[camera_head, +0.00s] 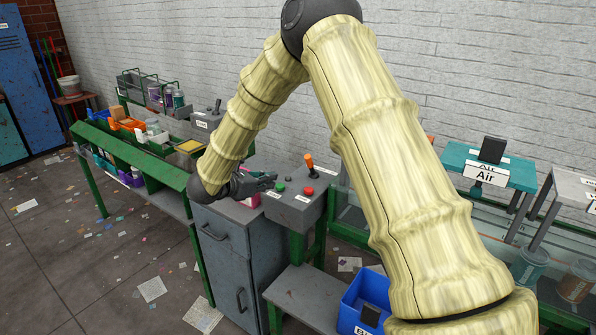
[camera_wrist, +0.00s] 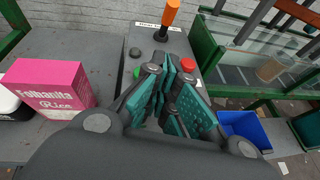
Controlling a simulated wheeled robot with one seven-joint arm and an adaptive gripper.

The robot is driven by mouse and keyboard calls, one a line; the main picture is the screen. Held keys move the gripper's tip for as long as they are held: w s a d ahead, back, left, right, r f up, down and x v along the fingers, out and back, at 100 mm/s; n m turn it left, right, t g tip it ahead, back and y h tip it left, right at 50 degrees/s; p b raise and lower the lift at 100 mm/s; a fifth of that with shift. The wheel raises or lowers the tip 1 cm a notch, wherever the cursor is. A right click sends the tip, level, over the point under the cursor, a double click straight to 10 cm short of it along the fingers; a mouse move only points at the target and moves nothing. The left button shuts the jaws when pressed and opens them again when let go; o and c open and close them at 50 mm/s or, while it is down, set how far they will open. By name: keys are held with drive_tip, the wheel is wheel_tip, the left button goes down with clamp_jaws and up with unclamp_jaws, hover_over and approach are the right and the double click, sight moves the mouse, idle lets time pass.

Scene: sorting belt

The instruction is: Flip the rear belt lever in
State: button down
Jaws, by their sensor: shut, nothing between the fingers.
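An orange-handled lever (camera_head: 309,161) stands on a grey control box (camera_head: 297,212) with a green button (camera_head: 280,188) and a red button (camera_head: 308,191). In the wrist view the lever (camera_wrist: 171,14) rises at the top, beyond my fingertips, with a label behind it that I cannot read surely. A second, dark lever (camera_head: 217,106) stands on a grey box farther back. My gripper (camera_head: 270,181) is shut and empty, near the orange lever's box and apart from the lever. In the wrist view its teal-padded fingers (camera_wrist: 180,72) hide part of the box.
A pink box (camera_wrist: 52,86) stands left of my gripper. A grey cabinet (camera_head: 228,265) and a blue bin (camera_head: 352,312) are below. Green-framed tray shelves (camera_head: 150,165) run left. A teal "Air" stand (camera_head: 519,173) is at right. Littered floor lies open at lower left.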

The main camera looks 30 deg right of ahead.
drive_tip(key=shift+d, duration=0.1)
drive_tip(key=p, duration=0.3)
approach(310, 166)
drive_tip(key=f, duration=0.2)
drive_tip(key=w+f, duration=0.1)
drive_tip(key=f, duration=0.1)
drive_tip(key=shift+w+d+f, duration=0.1)
drive_tip(key=shift+w+f, duration=0.15)
drive_tip(key=shift+f, duration=0.15)
drive_tip(key=d, duration=0.2)
drive_tip(key=d+p, duration=0.1)
drive_tip(key=shift+w+r, duration=0.35)
drive_tip(key=shift+r, duration=0.05)
drive_tip(key=shift+d+r+p, duration=0.2)
drive_tip(key=shift+d+p, duration=0.1)
drive_tip(key=shift+d, duration=0.2)
drive_tip(key=shift+w+d, duration=0.1)
drive_tip(key=shift+d, duration=0.05)
drive_tip(key=shift+w+r, duration=0.1)
drive_tip(key=shift+r, duration=0.05)
